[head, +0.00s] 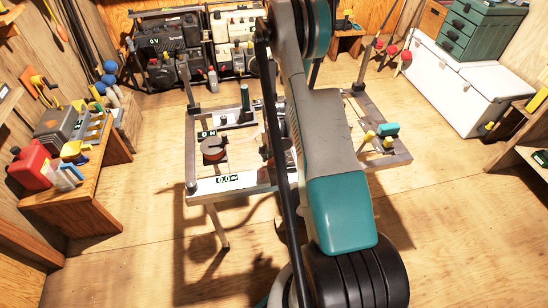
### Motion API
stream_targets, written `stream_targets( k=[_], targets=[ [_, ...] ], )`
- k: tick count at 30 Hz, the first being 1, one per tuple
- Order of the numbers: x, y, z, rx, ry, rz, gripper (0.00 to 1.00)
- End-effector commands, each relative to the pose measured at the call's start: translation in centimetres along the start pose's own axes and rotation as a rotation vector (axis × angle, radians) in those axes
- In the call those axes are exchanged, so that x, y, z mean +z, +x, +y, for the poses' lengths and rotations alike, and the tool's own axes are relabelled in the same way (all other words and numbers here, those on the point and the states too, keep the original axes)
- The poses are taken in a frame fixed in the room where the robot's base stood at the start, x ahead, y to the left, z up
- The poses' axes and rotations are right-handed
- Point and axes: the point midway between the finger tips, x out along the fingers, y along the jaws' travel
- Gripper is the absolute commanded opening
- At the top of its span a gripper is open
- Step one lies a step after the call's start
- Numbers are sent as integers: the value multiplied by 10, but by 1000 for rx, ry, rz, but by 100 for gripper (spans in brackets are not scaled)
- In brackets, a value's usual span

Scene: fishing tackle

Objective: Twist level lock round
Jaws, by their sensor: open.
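A metal stand (233,186) fills the middle of the floor, with a white bar showing "0.0" along its front. On the stand's right part are a teal knob (388,129) and a small yellow knob. I cannot tell which of these parts is the level lock. My own arm crosses the centre and hides the middle of the stand. My gripper cannot be made out.
A wooden bench (95,190) on the left holds a red can (32,165) and several small items. Dark and white containers (205,45) stand at the back. A white chest (470,85) with a green drawer box is at the back right. The front right floor is clear.

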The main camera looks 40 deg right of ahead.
Motion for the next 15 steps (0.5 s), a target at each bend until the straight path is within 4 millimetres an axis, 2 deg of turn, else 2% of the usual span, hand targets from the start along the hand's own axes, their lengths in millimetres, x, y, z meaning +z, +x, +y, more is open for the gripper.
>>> stream_targets(
  k=[7,15],
  targets=[
    [0,-7,0,0,0,0,53],
    [0,-31,0,0,-1,0,53]
  ],
)
